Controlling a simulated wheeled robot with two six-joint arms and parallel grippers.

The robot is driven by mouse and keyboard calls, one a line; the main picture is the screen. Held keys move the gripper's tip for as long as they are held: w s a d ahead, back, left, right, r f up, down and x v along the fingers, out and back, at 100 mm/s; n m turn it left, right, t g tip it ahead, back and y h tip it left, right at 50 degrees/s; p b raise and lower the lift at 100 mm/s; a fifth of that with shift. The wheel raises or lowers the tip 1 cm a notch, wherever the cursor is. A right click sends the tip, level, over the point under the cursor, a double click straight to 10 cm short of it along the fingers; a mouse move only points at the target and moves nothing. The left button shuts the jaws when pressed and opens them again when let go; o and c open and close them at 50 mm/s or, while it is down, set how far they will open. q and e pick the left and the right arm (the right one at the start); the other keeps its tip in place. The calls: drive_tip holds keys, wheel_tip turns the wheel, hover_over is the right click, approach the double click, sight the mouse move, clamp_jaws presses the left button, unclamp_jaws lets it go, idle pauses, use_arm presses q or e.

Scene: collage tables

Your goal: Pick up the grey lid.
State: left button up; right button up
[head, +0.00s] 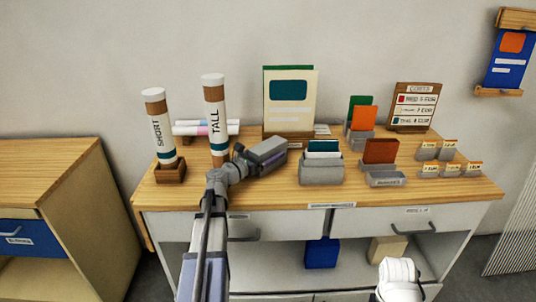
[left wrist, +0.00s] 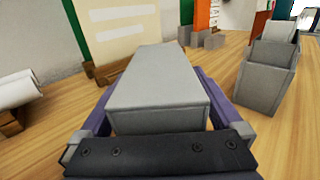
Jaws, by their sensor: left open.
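A grey block-shaped piece, which looks like the grey lid (left wrist: 158,82), lies between the purple fingers of my left gripper in the left wrist view. In the head view the lid (head: 268,147) shows as a grey top at the end of my left arm, over the table behind the front edge. My left gripper (head: 270,158) is open, with one finger along each side of the lid. I cannot tell whether the fingers touch it, or whether it rests on the table.
The wooden tabletop (head: 230,196) holds two tubes marked SHORT (head: 157,130) and TALL (head: 213,110) to the left. A cream board (head: 290,105) stands behind the lid. A grey holder with cards (head: 321,172) stands to the right. Bare wood lies between the gripper and this holder.

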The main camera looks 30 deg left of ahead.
use_arm(q)
drive_tip(key=shift+c, duration=0.2)
drive_tip(key=c, duration=1.3)
drive_tip(key=shift+r, duration=0.1)
